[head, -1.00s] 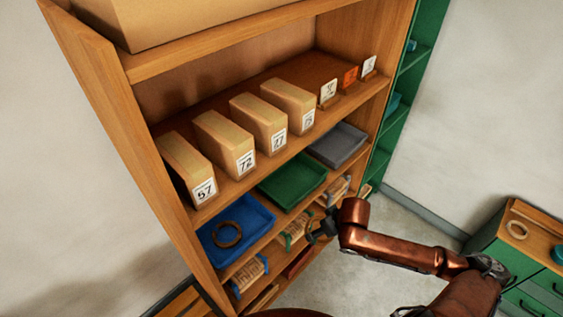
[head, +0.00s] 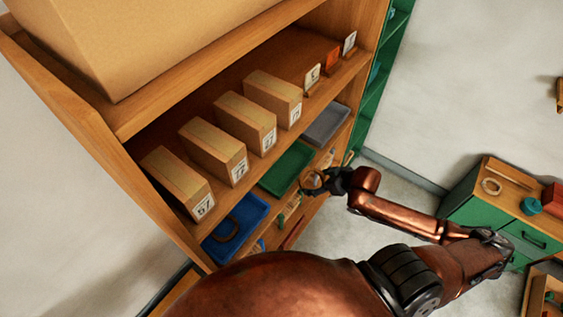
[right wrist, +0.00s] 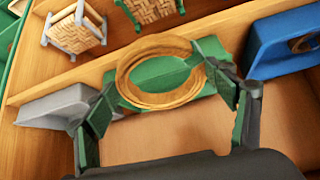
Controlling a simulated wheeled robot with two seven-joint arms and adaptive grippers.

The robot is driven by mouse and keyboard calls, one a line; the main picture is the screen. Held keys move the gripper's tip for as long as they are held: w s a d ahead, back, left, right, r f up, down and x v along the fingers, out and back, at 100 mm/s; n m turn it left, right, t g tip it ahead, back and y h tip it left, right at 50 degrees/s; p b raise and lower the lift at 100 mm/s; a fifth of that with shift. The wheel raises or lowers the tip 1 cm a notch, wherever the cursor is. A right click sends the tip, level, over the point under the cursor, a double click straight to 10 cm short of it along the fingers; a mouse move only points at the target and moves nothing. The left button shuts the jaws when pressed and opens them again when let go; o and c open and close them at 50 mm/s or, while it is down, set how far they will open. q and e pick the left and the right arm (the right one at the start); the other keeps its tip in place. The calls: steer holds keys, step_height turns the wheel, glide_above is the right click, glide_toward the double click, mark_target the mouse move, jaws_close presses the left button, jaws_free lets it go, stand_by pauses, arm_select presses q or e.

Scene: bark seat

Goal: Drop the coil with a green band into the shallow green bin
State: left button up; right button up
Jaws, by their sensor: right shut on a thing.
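A tan coil (right wrist: 156,46) is held between the fingers of my right gripper (right wrist: 168,95); it also shows in the head view (head: 304,184). I cannot make out a green band on it, as green also shows through its hole from behind. The shallow green bin (head: 285,168) is on the shelf below the cartons, between a blue bin and a grey bin. It looks empty in the head view. In the right wrist view the coil overlaps the green bin (right wrist: 206,82). In the head view my right gripper (head: 322,181) is in front of the shelf, beside the bin. My left gripper is not in view.
The blue bin (head: 250,210) holds a dark coil (head: 219,240). The grey bin (head: 326,124) is farther along. Cartons (head: 245,122) line the shelf above. Baskets (right wrist: 78,34) sit on a lower shelf. A green cabinet (head: 480,207) with another coil stands right.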

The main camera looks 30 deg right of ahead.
steer(key=p, duration=0.2)
glide_above(282, 169)
steer(key=s, duration=0.3)
steer(key=shift+w+d+f, duration=0.15)
steer(key=shift+f, duration=0.3)
steer(key=shift+w+d+f, duration=0.1)
steer(key=shift+w+f, duration=0.05)
steer(key=shift+f, duration=0.3)
steer(key=shift+w+f, duration=0.1)
steer(key=shift+f, duration=0.35)
steer(key=f, duration=0.1)
steer(key=f+p, duration=0.1)
steer(key=shift+w+a+f, duration=0.1)
steer(key=shift+w+f, duration=0.25)
steer(key=shift+w+r+g+p, duration=0.4)
steer(key=shift+w+r+p, duration=0.1)
steer(key=shift+w+a+f+g+h+p, duration=0.15)
steer(key=shift+w+g+h+p, duration=0.3)
steer(key=shift+g+p, duration=0.55)
steer(key=shift+f+g, duration=0.15)
steer(key=shift+g, duration=0.25)
steer(key=shift+s+f, duration=0.1)
steer(key=shift+f, duration=0.1)
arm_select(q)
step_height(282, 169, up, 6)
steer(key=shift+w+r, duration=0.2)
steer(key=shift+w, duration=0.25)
arm_select(e)
steer(key=shift+f, duration=0.1)
